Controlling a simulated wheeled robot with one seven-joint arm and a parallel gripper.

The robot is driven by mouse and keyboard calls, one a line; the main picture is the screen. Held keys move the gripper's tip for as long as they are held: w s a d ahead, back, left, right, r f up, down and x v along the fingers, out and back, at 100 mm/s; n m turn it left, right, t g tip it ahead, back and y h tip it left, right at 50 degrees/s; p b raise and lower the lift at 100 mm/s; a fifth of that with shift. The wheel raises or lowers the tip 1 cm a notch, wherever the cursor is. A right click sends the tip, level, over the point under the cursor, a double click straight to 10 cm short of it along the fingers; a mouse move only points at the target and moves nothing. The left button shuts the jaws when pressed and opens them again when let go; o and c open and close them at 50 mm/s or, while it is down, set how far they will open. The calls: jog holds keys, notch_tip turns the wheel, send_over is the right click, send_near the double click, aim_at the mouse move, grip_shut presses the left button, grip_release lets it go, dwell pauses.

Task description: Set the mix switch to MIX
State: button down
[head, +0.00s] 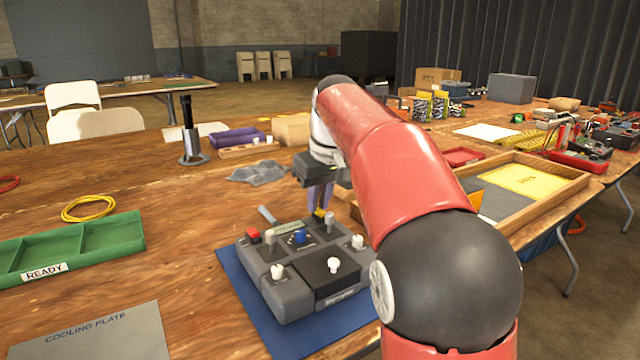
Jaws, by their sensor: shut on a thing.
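A dark grey control box (292,268) sits on a blue mat (243,290) in the middle of the table. It carries a red button (253,234), a blue knob (299,236), grey levers and several white knobs. I cannot read which control is the mix switch, nor its setting. My gripper (319,208) points down at the box's back edge. Its fingers are shut on a small yellow piece (319,213) there, beside a grey lever (329,222). The fingertips are small, and my arm covers the area to the right of the box.
A green READY tray (75,247) and a COOLING PLATE mat (95,335) lie at left. Yellow cable (88,209), a black post (190,135) and grey cloth (259,172) lie behind. A wooden tray (545,205) stands right. Bare table lies left of the box.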

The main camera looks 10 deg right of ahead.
aim_at(321, 212)
jog(key=shift+w+a+r+g+p, duration=0.1)
jog(key=shift+w+r+g+p, duration=0.25)
jog(key=shift+p, duration=0.45)
jog(key=shift+s+f+g+h, duration=0.1)
jog(key=shift+f+g+h, duration=0.2)
jog(key=shift+f, duration=0.1)
jog(key=c, duration=1.4)
grip_release()
notch_tip(321, 212, up, 8)
jog(key=s, duration=0.1)
jog(key=shift+d, duration=0.2)
jog(key=shift+s+f, duration=0.1)
jog(key=shift+f, duration=0.05)
